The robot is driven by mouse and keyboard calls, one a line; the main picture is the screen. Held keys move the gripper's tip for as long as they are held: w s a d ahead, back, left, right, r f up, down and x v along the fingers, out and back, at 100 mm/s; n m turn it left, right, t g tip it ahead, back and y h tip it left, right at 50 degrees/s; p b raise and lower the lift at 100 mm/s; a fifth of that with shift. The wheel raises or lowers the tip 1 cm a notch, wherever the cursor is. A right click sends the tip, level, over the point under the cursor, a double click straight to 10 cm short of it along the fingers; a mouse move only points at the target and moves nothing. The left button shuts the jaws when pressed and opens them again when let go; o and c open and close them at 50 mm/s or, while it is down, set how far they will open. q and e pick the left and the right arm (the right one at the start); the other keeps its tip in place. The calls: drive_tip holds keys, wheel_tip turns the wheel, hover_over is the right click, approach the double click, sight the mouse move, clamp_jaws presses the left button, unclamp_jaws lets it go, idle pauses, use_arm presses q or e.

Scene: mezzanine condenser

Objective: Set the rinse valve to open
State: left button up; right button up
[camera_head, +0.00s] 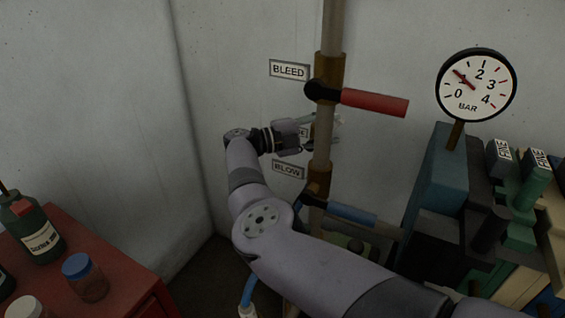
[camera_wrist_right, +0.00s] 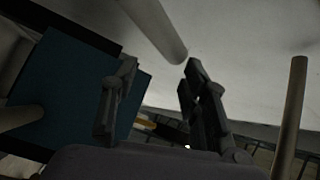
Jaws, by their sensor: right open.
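A vertical pipe (camera_head: 327,100) on the grey wall carries valves beside printed labels. My right gripper is open beside the pipe at that height. Its two fingers also show apart in the right wrist view (camera_wrist_right: 158,90), with nothing clearly between them. I cannot tell whether they touch the valve. My left gripper is out of view.
The red BLEED lever (camera_head: 374,102) points right above. A red cabinet (camera_head: 110,270) with bottles is at lower left.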

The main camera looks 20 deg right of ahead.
use_arm(q)
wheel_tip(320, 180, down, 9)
drive_tip(key=b, duration=0.8)
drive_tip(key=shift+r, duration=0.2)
use_arm(e)
drive_tip(key=a+f, duration=0.6)
drive_tip(key=a, duration=0.6)
drive_tip(key=shift+s+a+f, duration=0.3)
drive_tip(key=shift+f, duration=0.1)
